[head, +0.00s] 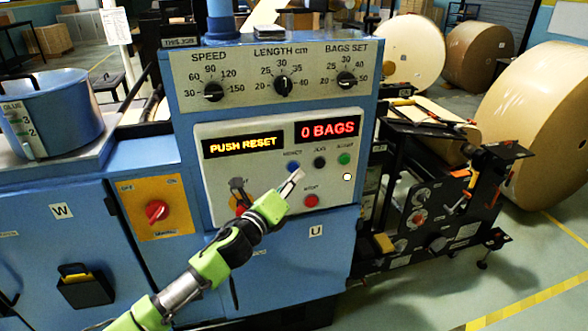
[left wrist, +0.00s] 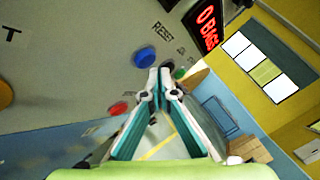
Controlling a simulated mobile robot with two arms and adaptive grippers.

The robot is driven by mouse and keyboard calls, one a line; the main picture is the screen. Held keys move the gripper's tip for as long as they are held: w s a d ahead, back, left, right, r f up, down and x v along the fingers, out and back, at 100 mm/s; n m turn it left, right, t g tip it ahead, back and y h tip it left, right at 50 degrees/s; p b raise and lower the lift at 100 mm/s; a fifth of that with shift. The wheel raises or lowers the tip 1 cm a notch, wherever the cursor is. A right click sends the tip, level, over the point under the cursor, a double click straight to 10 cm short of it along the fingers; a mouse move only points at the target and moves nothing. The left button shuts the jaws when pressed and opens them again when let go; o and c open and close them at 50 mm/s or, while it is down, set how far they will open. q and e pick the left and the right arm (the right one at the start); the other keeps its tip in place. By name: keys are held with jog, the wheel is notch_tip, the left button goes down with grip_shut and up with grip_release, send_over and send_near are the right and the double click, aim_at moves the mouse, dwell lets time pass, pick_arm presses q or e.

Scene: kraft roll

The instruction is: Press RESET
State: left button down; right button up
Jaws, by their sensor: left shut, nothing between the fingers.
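The blue RESET button (head: 293,166) is on the light control panel (head: 225,190), under the two displays. One display (head: 243,146) reads "PUSH RESET" and the other (head: 327,129) reads "0 BAGS". My left gripper (head: 297,175) is shut and empty, its tips just below the blue button in the head view. In the left wrist view the blue button (left wrist: 145,57) lies just above and left of the closed fingertips (left wrist: 160,72). I cannot tell whether the tips touch the panel. My right gripper is not in view.
A black button (head: 320,162), a green button (head: 344,158) and a red button (head: 311,201) sit close by on the panel. Three knobs are above, including the speed knob (head: 213,91). A yellow-backed red switch (head: 156,211) is at left. A large kraft roll (head: 540,120) stands at right.

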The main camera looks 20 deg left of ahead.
pick_arm(q)
jog(key=shift+w+a, duration=0.1)
dwell(0.5)
jog(key=shift+w+a, duration=0.15)
jog(key=shift+w, duration=0.1)
jog(key=shift+w+a+r, duration=0.1)
jog(key=shift+w+a, duration=0.2)
jog(key=shift+w, duration=0.05)
dwell(1.0)
jog(key=shift+s+d, duration=0.45)
jog(key=shift+s, duration=0.25)
jog(key=shift+s+d+p, duration=0.35)
jog(key=shift+s+d, duration=0.4)
jog(key=shift+s, duration=0.3)
jog(key=shift+s+d+p, duration=0.3)
jog(key=shift+s+d, duration=0.4)
jog(key=shift+s, duration=0.35)
